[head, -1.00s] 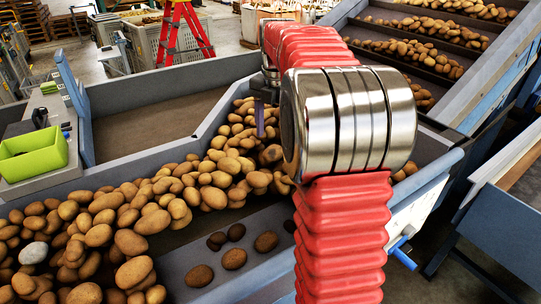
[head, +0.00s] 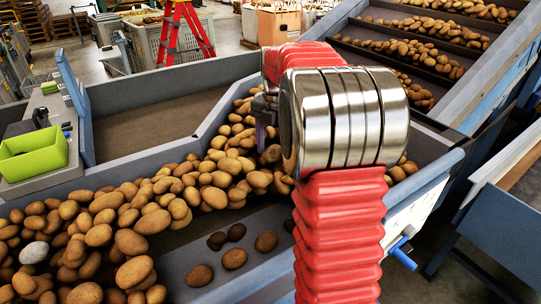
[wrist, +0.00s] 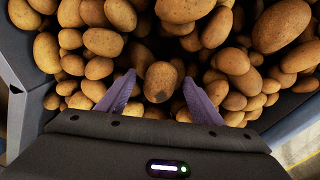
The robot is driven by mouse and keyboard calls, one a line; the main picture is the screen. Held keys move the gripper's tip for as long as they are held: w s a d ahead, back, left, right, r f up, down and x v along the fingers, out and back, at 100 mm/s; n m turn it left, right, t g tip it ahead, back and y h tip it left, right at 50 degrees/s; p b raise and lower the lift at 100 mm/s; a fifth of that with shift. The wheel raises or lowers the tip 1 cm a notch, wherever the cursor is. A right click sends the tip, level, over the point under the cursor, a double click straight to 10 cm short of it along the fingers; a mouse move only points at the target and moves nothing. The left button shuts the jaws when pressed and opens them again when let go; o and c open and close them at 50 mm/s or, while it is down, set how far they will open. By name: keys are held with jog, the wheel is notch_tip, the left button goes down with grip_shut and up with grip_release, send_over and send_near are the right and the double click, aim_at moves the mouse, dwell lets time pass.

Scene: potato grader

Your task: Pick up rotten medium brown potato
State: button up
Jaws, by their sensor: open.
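My gripper (wrist: 159,98) is open, its two purple fingers pointing into the potato heap in the wrist view. A medium brown potato (wrist: 161,82) lies between the fingers, with a small dark patch on it; I cannot tell if either finger touches it. In the head view my gripper (head: 262,137) hangs low over the heap, partly hidden by my red arm. A darker brown potato (head: 271,154) lies just below it; I cannot be sure it is the same one.
A dense potato heap (head: 110,215) fills the grey-blue trough. Several darker potatoes (head: 234,258) lie in a separate front channel. A green bin (head: 33,152) stands at the left edge. An inclined conveyor (head: 420,48) rises at the back right. The belt behind the heap (head: 150,125) is bare.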

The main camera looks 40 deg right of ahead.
aim_at(274, 147)
jog(key=shift+c, duration=0.4)
jog(key=c, duration=1.1)
notch_tip(274, 147, up, 10)
jog(key=shift+f, duration=0.1)
dwell(0.4)
dwell(0.4)
